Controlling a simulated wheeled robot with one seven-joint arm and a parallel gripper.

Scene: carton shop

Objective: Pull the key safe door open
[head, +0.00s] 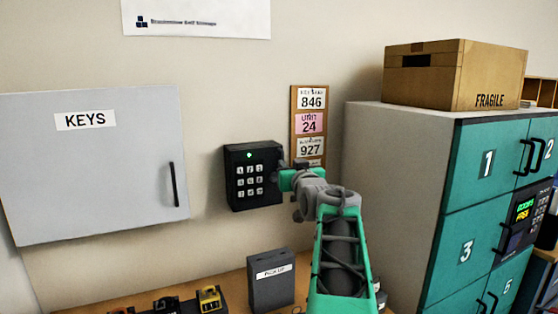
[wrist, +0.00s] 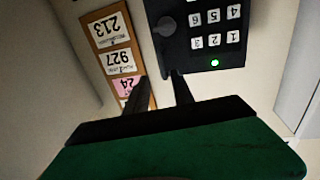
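The black box with a white-numbered keypad (head: 252,177), seemingly the key safe, is on the wall, its green light lit. Its door looks shut. In the wrist view the box (wrist: 205,55) appears upside down, with a dark round knob (wrist: 167,26) beside the keys. My gripper (head: 285,178) is at the box's right edge in the head view and partly hides it. In the wrist view my gripper (wrist: 159,83) has its two fingers apart with nothing between them. One fingertip is near the box's edge; contact cannot be told.
A grey cabinet labelled KEYS (head: 95,165) with a black handle hangs left. A board of number cards (head: 310,100) is close above my gripper. A teal locker block (head: 480,215) stands right with a carton (head: 455,75) on top. A grey box (head: 271,280) stands below.

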